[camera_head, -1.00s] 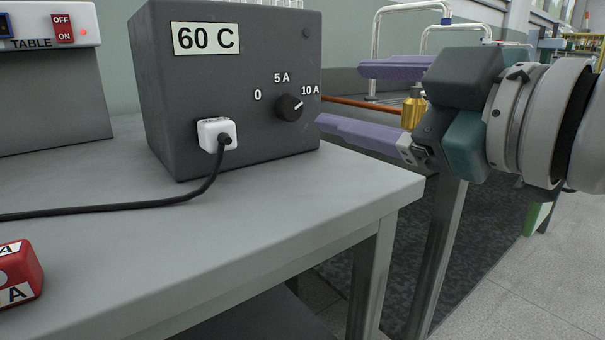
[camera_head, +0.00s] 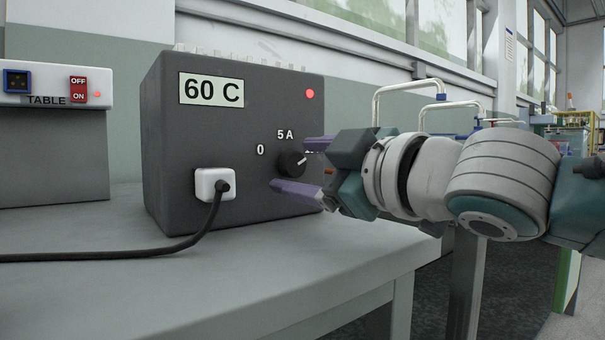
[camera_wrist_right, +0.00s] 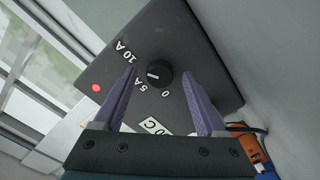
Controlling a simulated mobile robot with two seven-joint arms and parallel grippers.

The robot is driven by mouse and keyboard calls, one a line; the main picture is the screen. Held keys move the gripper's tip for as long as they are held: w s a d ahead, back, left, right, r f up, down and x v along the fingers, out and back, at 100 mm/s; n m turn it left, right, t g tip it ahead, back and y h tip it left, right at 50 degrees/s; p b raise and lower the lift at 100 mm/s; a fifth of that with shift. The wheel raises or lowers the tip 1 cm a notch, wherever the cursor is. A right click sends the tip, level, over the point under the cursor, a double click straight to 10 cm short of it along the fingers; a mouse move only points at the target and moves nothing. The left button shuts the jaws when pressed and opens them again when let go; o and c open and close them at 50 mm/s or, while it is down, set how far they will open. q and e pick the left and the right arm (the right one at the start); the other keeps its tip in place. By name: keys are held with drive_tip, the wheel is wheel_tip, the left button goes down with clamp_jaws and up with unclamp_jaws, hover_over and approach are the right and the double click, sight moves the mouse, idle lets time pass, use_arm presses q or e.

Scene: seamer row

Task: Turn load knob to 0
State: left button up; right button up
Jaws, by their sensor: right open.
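The load knob (camera_head: 292,163) is a round black knob on the front of a dark grey box (camera_head: 165,130). Its white mark points up and right, towards the partly hidden 10 A label and away from 0. The labels 0 and 5 A are clear. My right gripper (camera_head: 289,165) is open, with one purple finger above and right of the knob and one below it. In the right wrist view the knob (camera_wrist_right: 160,73) lies between the open fingers, with a gap on both sides. My left gripper is not in view.
A white plug (camera_head: 209,185) with a black cable sits left of the knob. A red lamp (camera_head: 309,93) glows on the box, beside a 60 C label (camera_head: 211,89). A TABLE switch box (camera_head: 52,130) stands left on the grey table (camera_head: 200,285).

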drive_tip(key=shift+w, duration=0.1)
drive_tip(key=shift+c, duration=0.2)
clamp_jaws()
idle(0.4)
